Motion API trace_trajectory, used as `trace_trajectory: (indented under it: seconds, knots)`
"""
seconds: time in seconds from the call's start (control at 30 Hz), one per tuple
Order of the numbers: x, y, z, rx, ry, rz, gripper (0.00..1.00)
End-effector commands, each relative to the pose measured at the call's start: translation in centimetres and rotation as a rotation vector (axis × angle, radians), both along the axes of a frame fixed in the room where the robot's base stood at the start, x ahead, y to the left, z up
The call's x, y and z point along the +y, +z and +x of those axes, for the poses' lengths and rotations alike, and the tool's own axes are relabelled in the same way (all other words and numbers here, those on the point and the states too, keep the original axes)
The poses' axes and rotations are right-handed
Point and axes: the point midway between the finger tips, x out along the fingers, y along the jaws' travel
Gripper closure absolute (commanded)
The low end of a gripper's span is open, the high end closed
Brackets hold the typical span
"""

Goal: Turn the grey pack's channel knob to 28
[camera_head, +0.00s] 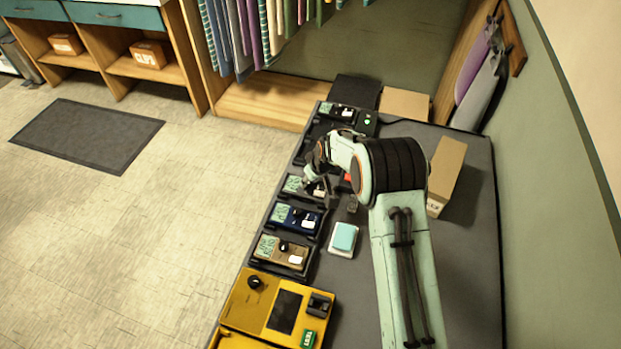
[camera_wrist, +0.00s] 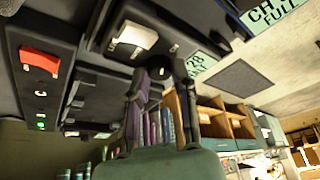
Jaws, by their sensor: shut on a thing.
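The grey pack (camera_head: 293,185) sits in the dark row of packs, third from the far end, with a pale green display on its left side. My gripper (camera_head: 317,184) reaches down over its right part and hides much of it. In the wrist view my gripper (camera_wrist: 161,84) is shut on the dark channel knob (camera_wrist: 160,72), one finger on each side. The pack's display (camera_wrist: 200,66) shows beside the fingers and reads 28, with smaller text below that is partly hidden. A white label (camera_wrist: 135,38) is on the pack's face.
A blue pack (camera_head: 296,218) and a tan pack (camera_head: 281,253) stand nearer, then a yellow unit (camera_head: 262,308). A black pack (camera_head: 338,111) stands at the far end. A light-blue block (camera_head: 345,236) and a cardboard box (camera_head: 446,172) are on the table.

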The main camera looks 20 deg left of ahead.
Motion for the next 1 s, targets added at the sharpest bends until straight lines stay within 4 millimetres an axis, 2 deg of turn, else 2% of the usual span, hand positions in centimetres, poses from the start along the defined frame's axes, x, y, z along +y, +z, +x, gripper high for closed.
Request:
trace_trajectory:
  seconds: [0.4, 1.0]
  knots:
    - [0.12, -0.19, -0.31, 0.005, -0.246, -0.003, 1.0]
    - [0.11, -0.22, -0.32, 0.007, -0.306, -0.003, 1.0]
